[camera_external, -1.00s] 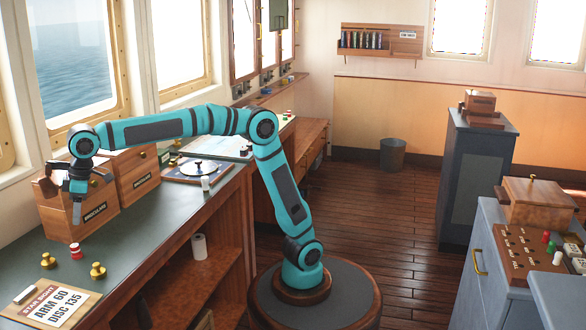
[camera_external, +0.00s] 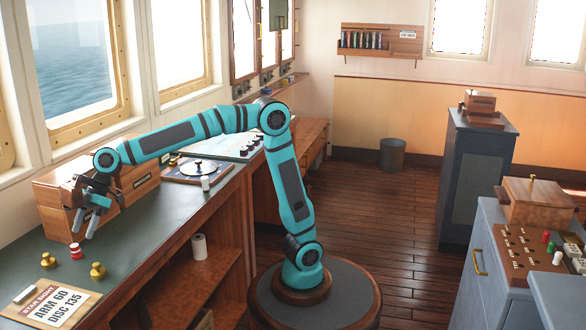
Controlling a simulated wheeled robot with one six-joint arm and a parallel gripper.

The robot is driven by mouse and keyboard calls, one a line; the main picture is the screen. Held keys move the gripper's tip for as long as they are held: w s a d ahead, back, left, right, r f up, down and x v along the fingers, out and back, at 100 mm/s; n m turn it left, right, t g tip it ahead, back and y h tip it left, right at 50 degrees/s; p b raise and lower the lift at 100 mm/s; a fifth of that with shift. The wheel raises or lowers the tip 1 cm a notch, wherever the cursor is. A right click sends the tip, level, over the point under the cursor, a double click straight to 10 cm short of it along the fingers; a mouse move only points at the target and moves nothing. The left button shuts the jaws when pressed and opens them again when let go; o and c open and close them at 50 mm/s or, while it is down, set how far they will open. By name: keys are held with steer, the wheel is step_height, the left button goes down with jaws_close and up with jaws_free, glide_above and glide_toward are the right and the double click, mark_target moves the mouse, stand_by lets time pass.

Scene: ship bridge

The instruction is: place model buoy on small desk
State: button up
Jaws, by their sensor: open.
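A small red and white piece (camera_external: 75,251), which looks like the model buoy, stands on the long green-topped counter (camera_external: 150,222) at the left. My gripper (camera_external: 85,229) is open and empty, pointing down above the counter, a little above and to the right of the red and white piece in the picture. A gap shows between its two fingers. A wooden desk (camera_external: 314,130) stands at the back beyond the counter; I cannot tell whether it is the small desk.
Two brass pieces (camera_external: 97,270) and a card (camera_external: 52,304) lie near the red and white piece. Wooden boxes (camera_external: 60,212) stand behind my gripper. A round plotting instrument (camera_external: 198,168) lies farther along. A grey-blue cabinet (camera_external: 478,180) stands right. The middle floor is clear.

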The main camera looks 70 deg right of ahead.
mark_target(75, 245)
steer(key=shift+w+x, duration=0.2)
steer(key=shift+x, duration=1.5)
steer(key=shift+w+x, duration=0.2)
steer(key=shift+x, duration=1.5)
steer(key=shift+r, duration=0.1)
steer(key=shift+c, duration=0.4)
steer(key=c, duration=1)
